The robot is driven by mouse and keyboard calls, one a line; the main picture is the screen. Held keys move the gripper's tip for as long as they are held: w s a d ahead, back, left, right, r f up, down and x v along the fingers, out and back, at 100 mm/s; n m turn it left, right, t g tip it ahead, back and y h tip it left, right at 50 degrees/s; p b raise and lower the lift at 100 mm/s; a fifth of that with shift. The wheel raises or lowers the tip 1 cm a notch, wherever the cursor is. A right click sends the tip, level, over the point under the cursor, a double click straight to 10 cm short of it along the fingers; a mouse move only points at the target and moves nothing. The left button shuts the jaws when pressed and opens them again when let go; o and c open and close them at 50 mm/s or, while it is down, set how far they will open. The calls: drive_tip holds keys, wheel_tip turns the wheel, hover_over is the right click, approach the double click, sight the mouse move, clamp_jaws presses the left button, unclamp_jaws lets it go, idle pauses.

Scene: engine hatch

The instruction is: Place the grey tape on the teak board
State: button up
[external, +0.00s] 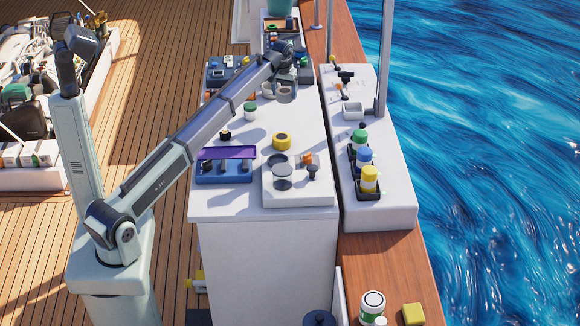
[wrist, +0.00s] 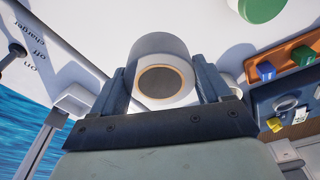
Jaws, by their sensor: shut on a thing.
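The grey tape (wrist: 160,45) is a thick roll with a pale face and a brown inner rim. In the wrist view it sits between the two fingers of my gripper (wrist: 163,88), which is shut on it. In the external view the grey tape (external: 286,96) hangs at the end of my gripper (external: 286,84), over the far part of the white hatch top. Its height above the surface is hard to tell. A brown wooden ledge (external: 378,262) runs along the hatch's right side; I cannot tell whether this is the teak board.
A green-lidded jar (external: 250,113) stands left of my gripper. Bottles with green, blue and yellow caps (external: 369,180) stand on the right-hand white unit.

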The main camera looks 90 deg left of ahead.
sight(287, 91)
drive_tip(key=shift+w+d+r, duration=0.15)
drive_tip(key=shift+w+r, duration=0.05)
drive_tip(key=shift+r, duration=1.2)
drive_tip(key=shift+w+d+r, duration=0.15)
drive_tip(key=shift+r, duration=1.2)
drive_tip(key=w+d+m, duration=0.2)
drive_tip(key=w+d, duration=0.6)
drive_tip(key=d, duration=0.4)
drive_tip(key=w+d+m, duration=0.3)
drive_tip(key=w+d, duration=0.5)
drive_tip(key=d, duration=0.4)
drive_tip(key=w+d+m, duration=0.3)
drive_tip(key=w+d, duration=0.4)
drive_tip(key=d, duration=0.5)
drive_tip(key=shift+w+d+f+t+h, duration=0.1)
drive_tip(key=shift+w+d+t+h, duration=0.2)
drive_tip(key=shift+w, duration=0.1)
drive_tip(key=w+d+m+h, duration=0.2)
drive_tip(key=d+m, duration=0.7)
drive_tip(key=d, duration=3.7)
drive_tip(key=shift+y, duration=0.5)
drive_tip(key=shift+w+a+f, duration=0.1)
drive_tip(key=shift+w+f, duration=0.15)
drive_tip(key=shift+f, duration=4.35)
drive_tip(key=shift+w+d+f, duration=0.1)
drive_tip(key=shift+w+f, duration=0.15)
drive_tip(key=shift+f, duration=4.4)
drive_tip(key=shift+w+a+f, duration=0.1)
drive_tip(key=shift+w+f, duration=0.15)
drive_tip(key=shift+f, duration=4.35)
